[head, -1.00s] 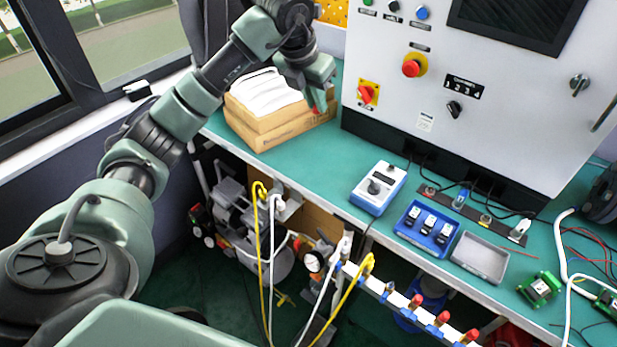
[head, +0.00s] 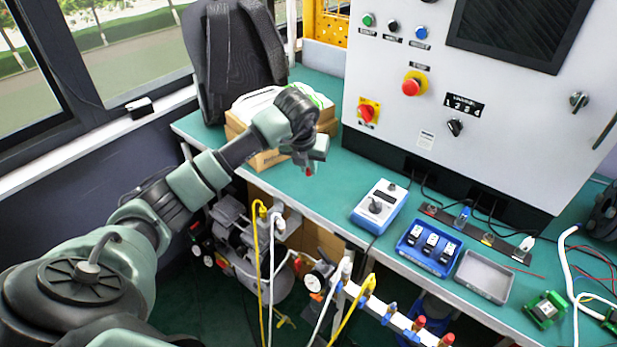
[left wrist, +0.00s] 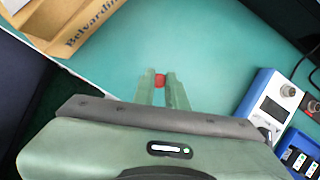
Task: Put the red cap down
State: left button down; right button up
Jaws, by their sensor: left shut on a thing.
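My left gripper (head: 311,162) is shut on the red cap (head: 308,172), with its fingers pointing down over the green bench (head: 322,215), in front of the cardboard boxes. In the left wrist view the red cap (left wrist: 160,80) sits between the two fingertips, partly hidden by them. Bare bench surface lies around it there. I cannot tell whether the cap touches the bench or hangs just above it. My right gripper is not in view.
Cardboard boxes (head: 262,160) stand behind and left of the gripper. A blue-white meter box (head: 380,206), a blue tray (head: 428,262) and a grey tray (head: 484,277) lie to the right. A control cabinet (head: 440,100) stands behind. Bench between boxes and meter is clear.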

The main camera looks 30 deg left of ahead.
aim_at(310, 185)
pick_arm(q)
jog(key=shift+f, duration=2.35)
jog(key=shift+f, duration=0.15)
jog(key=c, duration=1.4)
grip_release()
jog(key=shift+c, duration=0.2)
jog(key=v, duration=1.2)
